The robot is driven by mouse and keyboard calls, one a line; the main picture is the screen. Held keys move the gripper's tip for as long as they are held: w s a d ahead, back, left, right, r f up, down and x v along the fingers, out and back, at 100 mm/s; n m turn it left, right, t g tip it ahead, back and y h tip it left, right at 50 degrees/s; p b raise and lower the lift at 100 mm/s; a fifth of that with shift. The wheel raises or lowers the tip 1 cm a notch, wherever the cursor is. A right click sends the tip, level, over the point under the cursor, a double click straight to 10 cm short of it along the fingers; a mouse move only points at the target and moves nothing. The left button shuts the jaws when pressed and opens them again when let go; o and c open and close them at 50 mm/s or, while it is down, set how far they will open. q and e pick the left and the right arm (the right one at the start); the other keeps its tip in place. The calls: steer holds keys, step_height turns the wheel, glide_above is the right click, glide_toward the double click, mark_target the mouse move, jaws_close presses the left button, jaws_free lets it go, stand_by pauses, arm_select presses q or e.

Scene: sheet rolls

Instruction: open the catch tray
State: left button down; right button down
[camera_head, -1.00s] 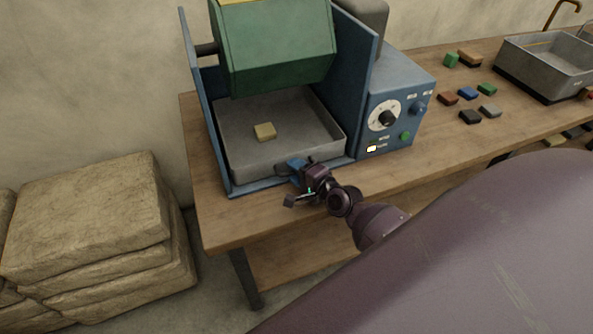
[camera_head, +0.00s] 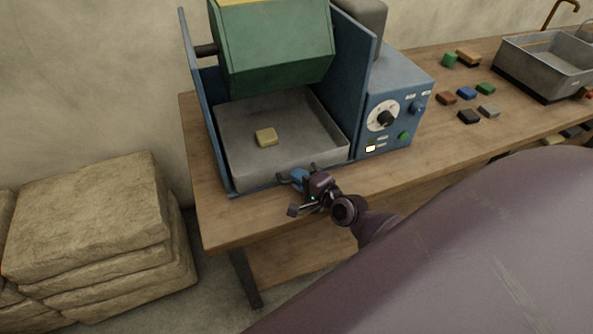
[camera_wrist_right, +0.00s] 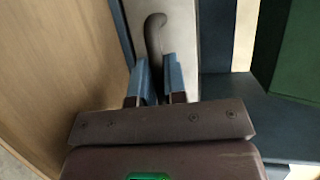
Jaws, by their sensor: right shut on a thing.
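The catch tray (camera_head: 240,177) is a shallow grey tray under the green drum, between the blue side panels of the machine. In the right wrist view the curved handle (camera_wrist_right: 154,35) rises from between the fingers (camera_wrist_right: 158,78), against the grey tray front. Part of the handle is hidden by the fingers. My left gripper is not in view.
The green drum (camera_head: 275,55) hangs above the tray. A blue control box (camera_head: 395,100) with a dial stands right of it. The wooden bench (camera_head: 215,225) has free room in front. Several coloured blocks and a grey basin (camera_head: 545,70) are farther right; stacked sacks (camera_head: 90,215) stand left.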

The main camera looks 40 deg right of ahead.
steer(key=s+a+p, duration=0.1)
steer(key=s+a, duration=0.1)
steer(key=s, duration=0.8)
steer(key=s+a, duration=0.2)
steer(key=s, duration=0.8)
steer(key=shift+a+p, duration=0.4)
steer(key=c, duration=1.2)
jaws_free()
steer(key=b+v, duration=0.1)
steer(key=v, duration=0.9)
steer(key=shift+s, duration=0.35)
